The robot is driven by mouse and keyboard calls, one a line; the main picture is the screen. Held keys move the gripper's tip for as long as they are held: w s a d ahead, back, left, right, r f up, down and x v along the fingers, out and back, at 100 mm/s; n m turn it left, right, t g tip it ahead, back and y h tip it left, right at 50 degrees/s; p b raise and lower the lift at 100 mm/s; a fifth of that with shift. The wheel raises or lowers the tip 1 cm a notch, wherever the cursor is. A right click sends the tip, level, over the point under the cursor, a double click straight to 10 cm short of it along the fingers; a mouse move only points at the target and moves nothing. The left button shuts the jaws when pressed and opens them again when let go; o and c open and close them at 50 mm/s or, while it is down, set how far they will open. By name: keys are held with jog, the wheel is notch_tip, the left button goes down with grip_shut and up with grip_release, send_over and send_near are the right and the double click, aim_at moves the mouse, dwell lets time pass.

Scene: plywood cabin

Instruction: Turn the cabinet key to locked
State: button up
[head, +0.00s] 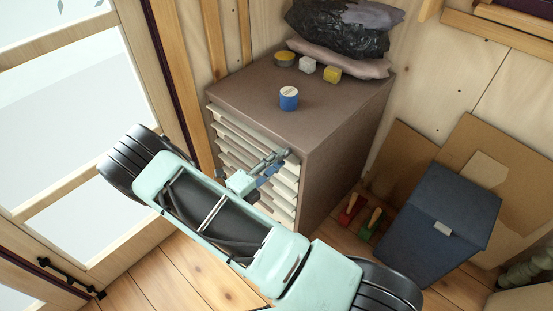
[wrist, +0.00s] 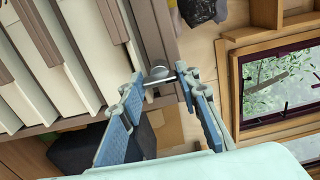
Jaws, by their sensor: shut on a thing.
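The grey-brown cabinet (head: 345,145) with several pale drawers stands against the wall. It also fills the left of the wrist view (wrist: 160,25). My gripper (head: 272,163) reaches the upper right part of its drawer front. In the wrist view, my gripper's blue-padded fingers (wrist: 160,79) close on the small silvery key (wrist: 158,72) at the cabinet's front edge frame. The key's rounded head shows between the fingertips; its shaft and the lock are hidden. I cannot tell which way the key is turned. In the head view my gripper hides the key.
On the cabinet top are a blue tin (head: 289,102), a yellow block (head: 332,75), a white block (head: 307,66), a yellow round tin (head: 285,58) and dark bags (head: 340,30). A dark blue box (head: 435,220) stands right. A glazed door (head: 75,100) is left.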

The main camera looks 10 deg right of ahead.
dwell(0.3)
jog(key=o, duration=1.2)
jog(key=shift+c, duration=0.2)
jog(key=v, duration=1.2)
